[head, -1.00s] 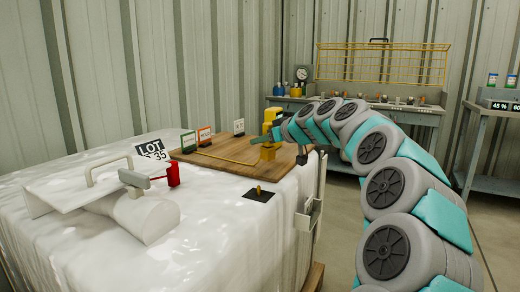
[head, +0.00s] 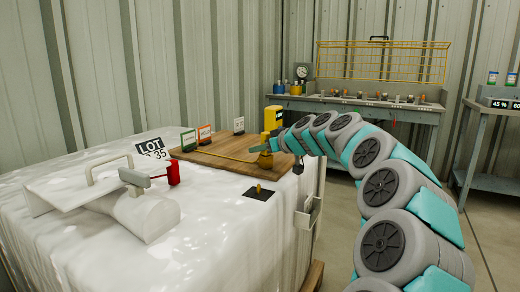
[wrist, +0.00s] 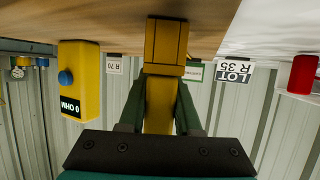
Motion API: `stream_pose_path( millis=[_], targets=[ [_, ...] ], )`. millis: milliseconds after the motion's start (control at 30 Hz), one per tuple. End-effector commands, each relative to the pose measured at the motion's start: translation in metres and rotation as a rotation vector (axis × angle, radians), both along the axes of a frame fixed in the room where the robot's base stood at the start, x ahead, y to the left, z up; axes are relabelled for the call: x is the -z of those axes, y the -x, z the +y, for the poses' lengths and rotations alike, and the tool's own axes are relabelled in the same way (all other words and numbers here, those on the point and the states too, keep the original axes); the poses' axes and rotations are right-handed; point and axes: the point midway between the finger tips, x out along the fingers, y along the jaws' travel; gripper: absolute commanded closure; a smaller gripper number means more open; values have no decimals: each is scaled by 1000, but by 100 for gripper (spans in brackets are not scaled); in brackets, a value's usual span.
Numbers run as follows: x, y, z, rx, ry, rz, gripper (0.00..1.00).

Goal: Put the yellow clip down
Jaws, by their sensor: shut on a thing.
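The yellow clip (wrist: 165,45) is held between the green fingers of my gripper (wrist: 160,110) in the wrist view, which is upside down. A yellow cable (head: 222,157) runs left from the clip across the board.
A yellow ohm meter (head: 274,118) reading 0 stands behind my gripper. Small cards (head: 204,133) line the board's back edge. A black pad with a brass stud (head: 259,194) lies in front. The board's middle is mostly free.

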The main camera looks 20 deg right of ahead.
Motion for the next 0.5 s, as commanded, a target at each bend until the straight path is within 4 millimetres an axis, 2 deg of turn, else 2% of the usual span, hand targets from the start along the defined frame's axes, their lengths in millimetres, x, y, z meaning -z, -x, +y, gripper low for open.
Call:
stream_pose_path(
  millis=[100,133,367,500],
  targets=[
    [4,0,0,0,0,-1,100],
    [3,0,0,0,0,0,66],
    [2,0,0,0,0,0,40],
    [2,0,0,0,0,0,38]
  ],
)
